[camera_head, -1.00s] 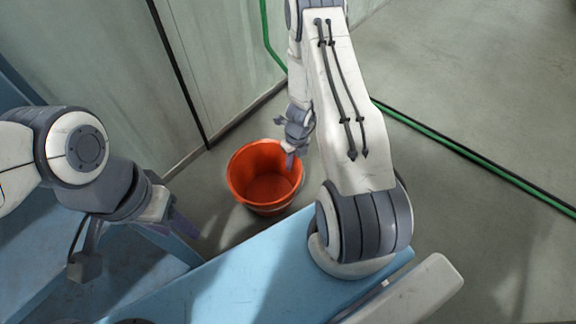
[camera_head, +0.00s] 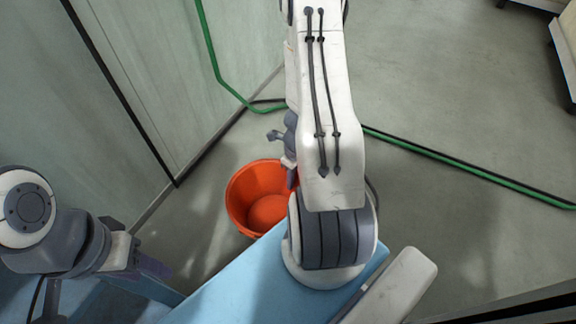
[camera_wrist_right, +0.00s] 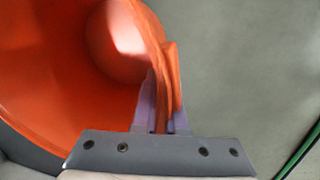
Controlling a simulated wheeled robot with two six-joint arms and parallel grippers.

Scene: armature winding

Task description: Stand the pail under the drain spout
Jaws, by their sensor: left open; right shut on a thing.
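The orange pail (camera_head: 262,207) is upright and empty, low beside my blue base in the head view. My right arm reaches down to its far right rim, and my right gripper (camera_head: 291,178) is partly hidden behind that arm. In the right wrist view the gripper (camera_wrist_right: 160,115) is shut on the rim of the pail (camera_wrist_right: 60,90), one finger on each side of the wall. My left gripper (camera_head: 153,268) is open and empty at the lower left, apart from the pail. I cannot make out a drain spout.
A pale wall panel (camera_head: 130,80) stands at the left behind the pail. A green hose (camera_head: 214,60) runs down the wall, and a green line with a dark cable (camera_head: 450,162) crosses the floor to the right. The grey floor (camera_head: 450,90) is mostly clear there.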

